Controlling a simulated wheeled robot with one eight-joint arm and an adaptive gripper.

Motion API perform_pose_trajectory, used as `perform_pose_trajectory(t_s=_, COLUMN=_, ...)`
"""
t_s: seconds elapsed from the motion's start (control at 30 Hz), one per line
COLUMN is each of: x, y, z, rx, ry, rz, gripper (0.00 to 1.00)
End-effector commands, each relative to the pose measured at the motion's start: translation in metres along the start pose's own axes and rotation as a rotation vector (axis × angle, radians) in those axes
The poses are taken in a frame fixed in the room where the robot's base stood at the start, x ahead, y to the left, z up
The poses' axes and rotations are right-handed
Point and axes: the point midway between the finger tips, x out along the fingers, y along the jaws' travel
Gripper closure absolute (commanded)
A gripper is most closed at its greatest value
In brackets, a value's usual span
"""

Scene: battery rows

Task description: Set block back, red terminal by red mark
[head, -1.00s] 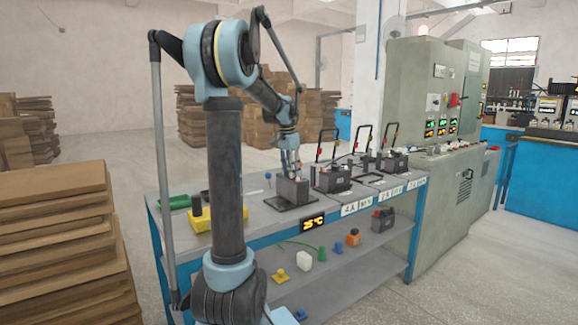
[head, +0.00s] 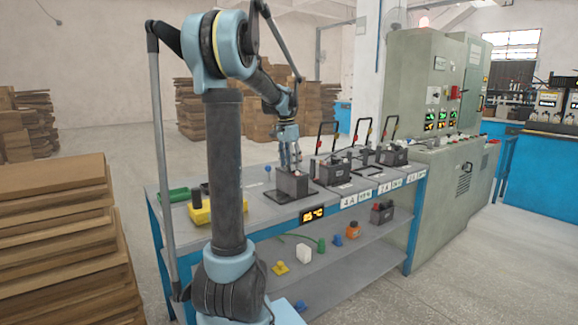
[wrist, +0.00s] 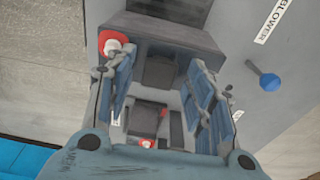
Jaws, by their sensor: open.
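A dark grey battery block (head: 293,185) stands upright at the front of the grey bench, on a black plate (head: 281,198). It also shows in the wrist view (wrist: 180,36), with a red terminal (wrist: 114,42) at its upper left corner. My gripper (head: 290,166) is open and points down at the top of the block. In the wrist view, my gripper (wrist: 162,80) has its blue-grey fingers apart, with the block's top between and beyond them. I cannot tell whether they touch it. I cannot make out a red mark by the plate.
More dark batteries (head: 333,172) with upright black handles stand to the right on the bench. A yellow box (head: 200,215) and a green item (head: 179,195) lie left. A blue knob (wrist: 269,82) sits beside the block. The lower shelf (head: 335,268) holds small parts.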

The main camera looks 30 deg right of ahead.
Motion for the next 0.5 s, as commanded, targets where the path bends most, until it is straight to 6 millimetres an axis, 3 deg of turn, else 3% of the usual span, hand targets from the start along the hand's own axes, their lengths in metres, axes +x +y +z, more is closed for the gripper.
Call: perform_pose_trajectory(t_s=0.5, x=-0.089, y=0.000, z=0.000, rx=0.000, ry=0.000, rz=0.000, gripper=0.51)
